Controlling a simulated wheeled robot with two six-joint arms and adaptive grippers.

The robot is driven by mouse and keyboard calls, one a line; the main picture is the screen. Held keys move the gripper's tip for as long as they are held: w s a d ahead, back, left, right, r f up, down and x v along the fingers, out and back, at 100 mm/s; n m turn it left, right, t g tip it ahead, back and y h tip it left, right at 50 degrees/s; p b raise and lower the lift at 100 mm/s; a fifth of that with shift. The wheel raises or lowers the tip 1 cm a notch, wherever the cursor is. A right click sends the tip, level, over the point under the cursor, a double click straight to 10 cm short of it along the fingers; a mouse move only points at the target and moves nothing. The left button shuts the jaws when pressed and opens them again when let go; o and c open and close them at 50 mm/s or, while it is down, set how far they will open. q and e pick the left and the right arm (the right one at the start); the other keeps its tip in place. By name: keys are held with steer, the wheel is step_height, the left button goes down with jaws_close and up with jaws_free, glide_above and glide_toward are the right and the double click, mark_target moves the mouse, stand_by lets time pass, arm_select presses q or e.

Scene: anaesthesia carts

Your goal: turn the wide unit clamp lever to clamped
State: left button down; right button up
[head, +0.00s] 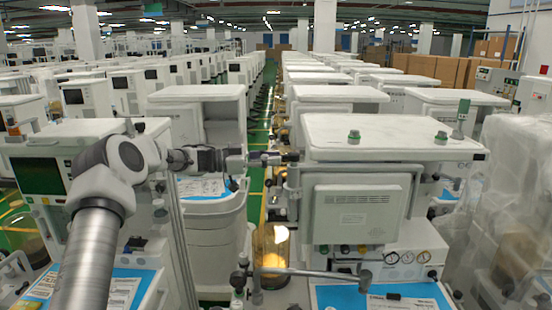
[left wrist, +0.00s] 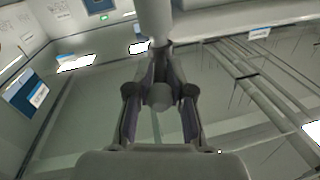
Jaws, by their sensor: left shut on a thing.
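The wide unit is the white cart (head: 390,137) at the right of centre in the head view, with a broad top and a grey panel on its front. My left arm reaches in from the left, and my left gripper (head: 285,157) is at the left edge of this unit, just below its top. In the left wrist view my left gripper (left wrist: 160,75) has its fingers closed in on the clamp lever, seen as a pale rounded bar (left wrist: 154,20) running up from the fingertips. In the head view the lever is largely hidden by the gripper. The lever's exact angle cannot be told.
A jointed grey bar (head: 315,272) crosses low in front, above a blue work surface (head: 380,296). Another cart (head: 215,190) stands close on the left. Plastic-wrapped equipment (head: 515,200) is at the right.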

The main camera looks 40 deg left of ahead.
stand_by(0.3)
arm_select(q)
steer(key=c, duration=1.2)
jaws_free()
steer(key=shift+w+f, duration=0.1)
steer(key=shift+w, duration=0.05)
steer(key=v, duration=1.2)
steer(key=shift+w, duration=0.1)
